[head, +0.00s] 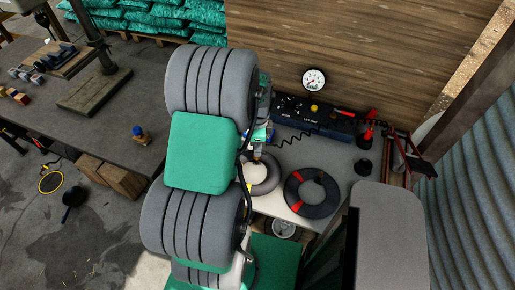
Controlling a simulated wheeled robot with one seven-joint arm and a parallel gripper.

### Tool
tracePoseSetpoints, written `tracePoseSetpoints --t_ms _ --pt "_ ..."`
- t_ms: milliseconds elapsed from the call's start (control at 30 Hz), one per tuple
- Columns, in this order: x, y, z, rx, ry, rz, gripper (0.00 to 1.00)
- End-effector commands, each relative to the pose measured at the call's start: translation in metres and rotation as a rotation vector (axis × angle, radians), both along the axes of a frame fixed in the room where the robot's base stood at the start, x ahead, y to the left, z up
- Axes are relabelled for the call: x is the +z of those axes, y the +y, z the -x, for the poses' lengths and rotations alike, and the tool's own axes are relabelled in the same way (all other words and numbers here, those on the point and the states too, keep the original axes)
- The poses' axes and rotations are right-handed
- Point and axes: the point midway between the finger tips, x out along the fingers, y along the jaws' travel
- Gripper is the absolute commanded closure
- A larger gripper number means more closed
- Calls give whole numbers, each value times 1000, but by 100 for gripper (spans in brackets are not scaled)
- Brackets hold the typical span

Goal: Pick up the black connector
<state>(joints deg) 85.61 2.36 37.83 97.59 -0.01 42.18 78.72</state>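No part is clear enough to be named the black connector with certainty. My gripper (257,155) is mostly hidden behind my large grey and green arm links. Its visible end is over the bench, near the grey ring-shaped coil (264,188), left of and apart from the small black piece. Its fingers are too small and covered to read.
A black coil with red bands (291,193) lies mid-bench. A dark control box (333,126) with a curly cord stands along the wooden wall, under a round gauge (314,79). A red-framed stand (405,160) is at the right. A metal bucket (284,229) is below the bench.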

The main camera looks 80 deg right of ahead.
Motion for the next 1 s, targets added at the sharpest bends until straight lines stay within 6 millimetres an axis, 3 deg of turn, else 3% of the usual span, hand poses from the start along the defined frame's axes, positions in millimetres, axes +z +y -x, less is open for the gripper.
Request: tracePoseSetpoints --t_ms 233,767,1000 --pt "0 0 0 0 0 1 100" --pt "2 -1 0 0 -1 2 100" --pt "31 -2 0 0 -1 7 100"
